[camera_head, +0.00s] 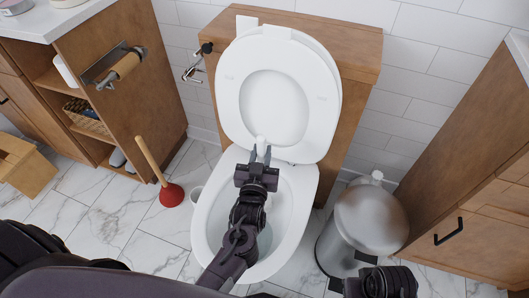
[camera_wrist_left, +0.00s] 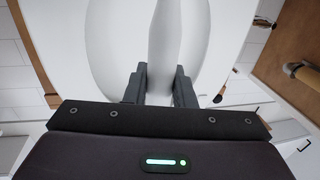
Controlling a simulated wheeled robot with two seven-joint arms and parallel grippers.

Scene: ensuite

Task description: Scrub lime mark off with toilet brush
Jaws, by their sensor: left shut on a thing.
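My left gripper (camera_head: 260,156) is over the toilet bowl, near its back, below the raised lid and seat. It is shut on a white handle, which I take to be the toilet brush's; its rounded white top (camera_head: 261,142) shows between the fingertips. In the left wrist view the white handle (camera_wrist_left: 165,38) stands between the two dark fingers (camera_wrist_left: 160,85). The brush head is hidden behind the gripper and arm. The toilet bowl (camera_head: 304,200) is open. I cannot make out a lime mark. At the bottom right a dark part of my right arm shows; its fingers are unclear.
A metal bin (camera_head: 365,222) stands close on the right. Wooden cabinets flank both sides. The raised seat (camera_head: 325,105) stands behind the bowl.

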